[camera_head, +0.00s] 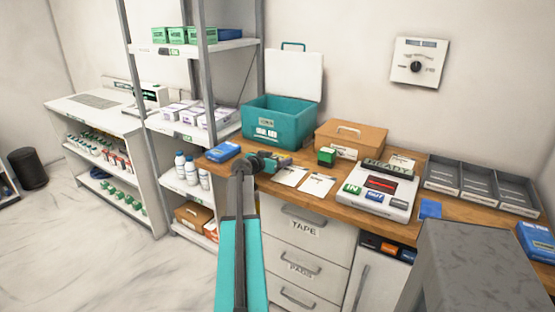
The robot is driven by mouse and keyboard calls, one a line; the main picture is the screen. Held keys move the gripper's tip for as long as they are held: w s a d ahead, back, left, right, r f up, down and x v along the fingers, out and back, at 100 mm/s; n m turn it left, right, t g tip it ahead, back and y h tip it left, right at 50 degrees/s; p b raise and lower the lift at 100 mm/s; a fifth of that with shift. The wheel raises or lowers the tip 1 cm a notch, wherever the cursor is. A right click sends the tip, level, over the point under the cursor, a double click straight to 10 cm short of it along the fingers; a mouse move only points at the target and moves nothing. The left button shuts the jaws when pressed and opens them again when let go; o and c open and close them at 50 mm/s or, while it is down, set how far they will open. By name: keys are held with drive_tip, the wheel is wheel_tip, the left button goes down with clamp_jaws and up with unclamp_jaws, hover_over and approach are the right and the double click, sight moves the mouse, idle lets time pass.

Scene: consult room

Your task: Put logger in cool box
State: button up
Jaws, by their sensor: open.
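The cool box (263,123) is a teal bin with a label on its front. It stands at the back left of the wooden counter with its white lid (295,75) raised behind it. No object is clearly marked as the logger. A small green and dark block (326,157) sits on the counter right of the cool box, and a flat blue item (224,151) lies at the left end. My gripper (284,162) is open, low over the counter in front of the cool box, left of the green block. I see nothing held in it. Its fingertips are small here.
A brown handled box (351,138) stands right of the cool box. White cards (316,185) lie in front. A device with IN and OUT buttons (381,190) and a grey divided tray (484,184) fill the right. A shelf rack (206,75) stands left.

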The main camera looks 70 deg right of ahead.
drive_tip(key=shift+r, duration=0.15)
drive_tip(key=b+v, duration=0.2)
drive_tip(key=v, duration=0.9)
drive_tip(key=shift+w+a, duration=0.1)
drive_tip(key=shift+a, duration=0.25)
drive_tip(key=shift+a+r, duration=0.1)
drive_tip(key=shift+r, duration=0.05)
